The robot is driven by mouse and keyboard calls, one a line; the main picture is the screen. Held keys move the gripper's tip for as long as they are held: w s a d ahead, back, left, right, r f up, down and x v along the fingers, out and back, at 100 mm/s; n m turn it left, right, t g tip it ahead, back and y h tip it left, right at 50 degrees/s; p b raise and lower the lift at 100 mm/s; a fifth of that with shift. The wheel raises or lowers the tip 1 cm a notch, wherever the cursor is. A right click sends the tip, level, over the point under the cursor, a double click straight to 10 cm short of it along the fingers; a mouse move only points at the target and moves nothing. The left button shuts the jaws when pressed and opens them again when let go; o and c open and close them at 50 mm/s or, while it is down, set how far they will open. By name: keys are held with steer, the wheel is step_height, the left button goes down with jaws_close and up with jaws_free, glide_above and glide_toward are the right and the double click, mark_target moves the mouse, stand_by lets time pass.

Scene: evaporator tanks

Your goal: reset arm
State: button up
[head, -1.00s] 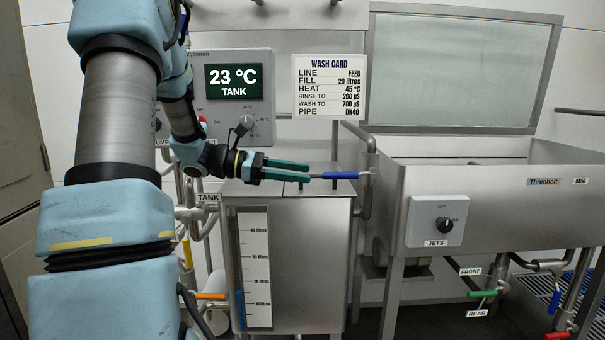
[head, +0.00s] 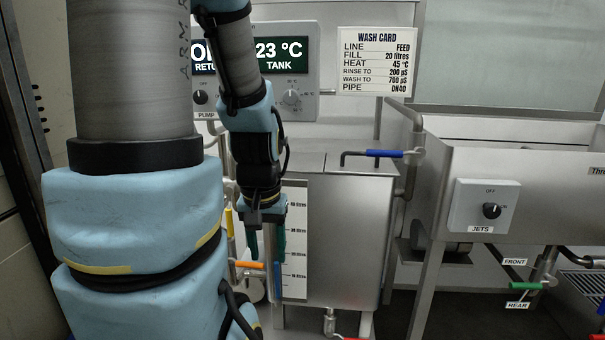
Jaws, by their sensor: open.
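My gripper (head: 265,252) points straight down in front of the left side of the tank's level scale. An orange handle (head: 249,264) is just left of the fingertips. I cannot tell whether they touch.
A control panel with a tank display (head: 280,52) reading 23 °C is behind my arm. The wash card (head: 376,62) hangs to its right. The steel trough (head: 540,160) with the jets switch (head: 483,206) stands at the right. A green handle (head: 526,287) is low down there.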

step_height(320, 180, up, 21)
steer(key=p, duration=2)
steer(key=shift+f, duration=0.2)
